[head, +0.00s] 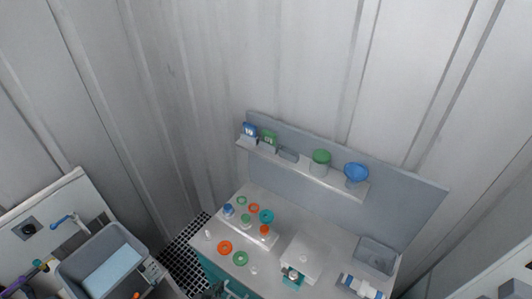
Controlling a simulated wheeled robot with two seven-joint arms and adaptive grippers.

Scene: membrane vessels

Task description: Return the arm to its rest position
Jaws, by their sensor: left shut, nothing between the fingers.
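My left gripper (215,291) shows only as a small dark shape at the bottom edge of the head view. It is shut and empty, in front of the workbench (310,228). Most of it and its arm are cut off by the frame. My right gripper is not in view.
The bench holds orange, green and teal rings, small capped vessels, a white device (301,258) and a white-blue cylinder (361,287). A shelf behind carries a green cup (320,157) and a blue funnel-like piece (356,172). A grey basin (103,262) stands at left; dark floor grating (183,258) lies between.

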